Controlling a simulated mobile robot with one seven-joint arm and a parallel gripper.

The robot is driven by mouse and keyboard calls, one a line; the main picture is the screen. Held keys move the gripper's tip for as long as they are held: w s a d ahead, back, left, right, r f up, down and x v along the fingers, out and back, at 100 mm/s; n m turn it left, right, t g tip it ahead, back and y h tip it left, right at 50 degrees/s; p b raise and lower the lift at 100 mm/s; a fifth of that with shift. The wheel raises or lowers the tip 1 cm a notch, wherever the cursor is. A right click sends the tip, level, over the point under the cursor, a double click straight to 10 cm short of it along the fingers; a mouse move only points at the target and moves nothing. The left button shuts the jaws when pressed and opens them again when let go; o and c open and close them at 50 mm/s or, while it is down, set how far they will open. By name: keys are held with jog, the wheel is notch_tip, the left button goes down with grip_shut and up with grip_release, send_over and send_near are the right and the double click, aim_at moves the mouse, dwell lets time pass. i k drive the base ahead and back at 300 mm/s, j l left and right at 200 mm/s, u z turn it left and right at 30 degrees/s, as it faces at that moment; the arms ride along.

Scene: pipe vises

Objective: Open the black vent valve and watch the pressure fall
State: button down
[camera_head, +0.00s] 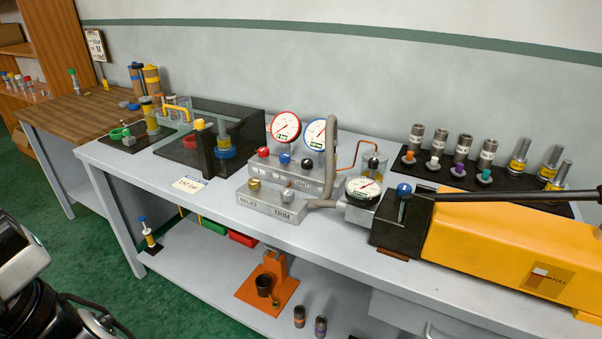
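The black vent valve knob (307,163) is on the right of a row of knobs on the grey manifold (318,186), beside a blue knob (285,159) and a red knob (264,152). Above them stand a red-rimmed gauge (284,127) and a blue-rimmed gauge (315,133). A third gauge (363,188) sits lower right, by the yellow pump. Needle readings are too small to tell. Part of my arm shows at the lower left edge, well apart from the manifold. My gripper's fingertips do not show.
A yellow pump (490,238) with a long black handle (520,195) fills the bench's right end. Several fittings stand on a black mat (400,180) behind it. Vises occupy the left. A grey hose (331,150) rises beside the manifold. The bench front (225,205) has some bare room.

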aim_at(307, 164)
jog(key=i+j+u, duration=0.15)
jog(key=i, duration=0.25)
jog(key=i+j+u, duration=0.15)
jog(key=i, duration=0.7)
